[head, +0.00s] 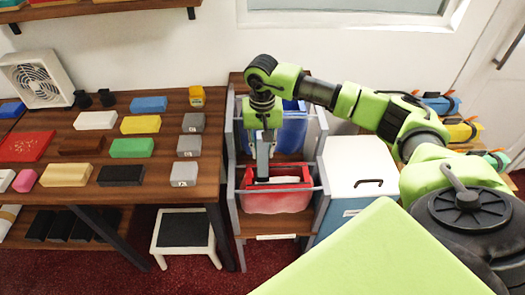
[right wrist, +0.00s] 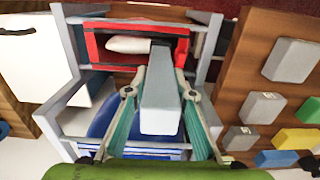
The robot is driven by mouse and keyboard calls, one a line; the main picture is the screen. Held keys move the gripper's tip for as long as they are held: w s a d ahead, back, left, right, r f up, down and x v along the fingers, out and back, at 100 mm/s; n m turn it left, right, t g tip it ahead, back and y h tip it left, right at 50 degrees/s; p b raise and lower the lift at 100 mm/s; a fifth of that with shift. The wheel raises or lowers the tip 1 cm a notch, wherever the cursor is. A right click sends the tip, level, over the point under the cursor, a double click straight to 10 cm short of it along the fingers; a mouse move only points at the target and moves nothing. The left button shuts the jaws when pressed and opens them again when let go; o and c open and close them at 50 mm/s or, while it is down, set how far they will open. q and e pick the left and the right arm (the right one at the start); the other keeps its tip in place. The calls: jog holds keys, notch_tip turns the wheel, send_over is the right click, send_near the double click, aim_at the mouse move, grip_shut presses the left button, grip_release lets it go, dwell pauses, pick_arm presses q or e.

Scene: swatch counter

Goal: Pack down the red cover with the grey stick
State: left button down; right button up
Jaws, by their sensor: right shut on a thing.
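The red cover (head: 277,203) sits in the front of the grey-railed rack, open at the top with a dark inside. In the right wrist view the red cover (right wrist: 93,47) shows beyond the stick. My right gripper (head: 263,148) is above it, shut on the grey stick (head: 263,164), which points down at the opening. The fingers of my right gripper (right wrist: 162,93) press on both sides of the grey stick (right wrist: 161,112). The stick's far end overlaps the opening; I cannot tell whether it touches anything. My left gripper is out of view.
A white thing (right wrist: 128,45) lies in the red cover's opening. A blue container (head: 291,135) stands behind it in the rack. Rack rails (head: 321,186) flank the stick. A wooden table (head: 100,192) with coloured blocks is left; a white-lidded box (head: 350,165) is right.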

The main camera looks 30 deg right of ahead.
notch_tip(320, 180, up, 4)
jog(key=shift+f+p, duration=0.1)
jog(key=shift+p, duration=0.7)
